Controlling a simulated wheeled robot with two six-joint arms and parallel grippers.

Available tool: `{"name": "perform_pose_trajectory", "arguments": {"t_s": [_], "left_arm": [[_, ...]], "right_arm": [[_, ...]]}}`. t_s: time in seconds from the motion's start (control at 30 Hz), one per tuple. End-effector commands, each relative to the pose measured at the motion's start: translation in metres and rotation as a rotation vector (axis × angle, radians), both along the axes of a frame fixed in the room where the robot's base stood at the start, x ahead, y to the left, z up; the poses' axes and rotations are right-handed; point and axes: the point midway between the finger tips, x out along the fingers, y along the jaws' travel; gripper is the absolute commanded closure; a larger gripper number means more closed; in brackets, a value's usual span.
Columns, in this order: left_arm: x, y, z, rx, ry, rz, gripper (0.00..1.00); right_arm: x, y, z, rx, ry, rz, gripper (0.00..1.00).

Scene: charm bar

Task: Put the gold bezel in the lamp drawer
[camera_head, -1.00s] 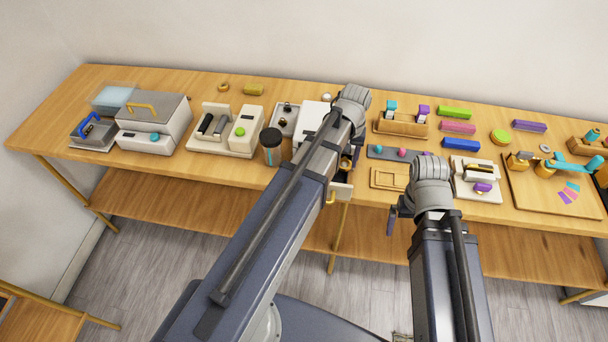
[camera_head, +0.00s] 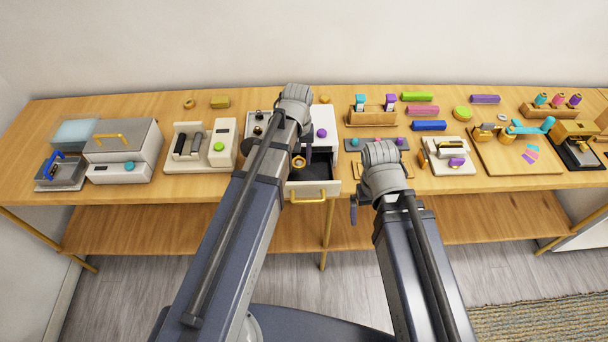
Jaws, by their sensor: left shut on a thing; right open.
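The lamp drawer (camera_head: 322,190) is pulled out at the front of a white unit (camera_head: 322,146), with a dark inside and a gold handle. The gold bezel (camera_head: 299,163), a small ring, shows over the back part of the open drawer. My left gripper (camera_head: 303,156) is shut on it; the arm hides part of the jaws. I cannot tell whether the bezel touches the drawer floor. My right gripper (camera_head: 354,208) is open, in front of the table edge to the right of the drawer, and mostly hidden by its own arm.
A purple knob (camera_head: 321,133) tops the white unit. To its left stand a white device with a green button (camera_head: 218,146) and a grey lidded box (camera_head: 123,140). To the right are a wooden rack (camera_head: 372,116) and a white block stand (camera_head: 447,157).

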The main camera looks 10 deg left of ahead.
Motion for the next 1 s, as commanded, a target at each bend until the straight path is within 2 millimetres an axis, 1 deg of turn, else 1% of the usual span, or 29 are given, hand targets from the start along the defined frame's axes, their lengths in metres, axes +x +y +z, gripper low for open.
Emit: {"name": "perform_pose_trajectory", "arguments": {"t_s": [0.03,0.37,0.5,0.67,0.77,0.87,1.0], "left_arm": [[0.000,0.001,0.008,0.000,0.000,0.000,0.80],[-0.003,0.009,0.040,0.000,0.000,0.000,0.80],[-0.004,0.011,0.043,0.000,0.000,-0.001,0.80],[-0.004,0.011,0.039,0.000,0.000,-0.001,0.80],[-0.004,0.011,0.030,0.000,0.000,-0.001,0.80],[-0.004,0.011,0.017,0.000,0.000,-0.001,0.80],[-0.004,0.011,-0.006,0.000,0.000,-0.001,0.80]], "right_arm": [[0.000,0.000,0.008,0.000,0.000,0.000,0.00],[0.000,0.000,0.040,0.000,0.000,0.001,0.00],[0.000,0.000,0.043,0.000,0.000,0.002,0.00],[0.000,0.000,0.039,0.000,0.000,0.002,0.00],[0.000,0.000,0.030,0.000,0.000,0.001,0.00],[0.000,0.000,0.017,0.000,0.000,0.001,0.00],[0.000,0.000,-0.006,0.000,0.000,0.000,0.00]]}}
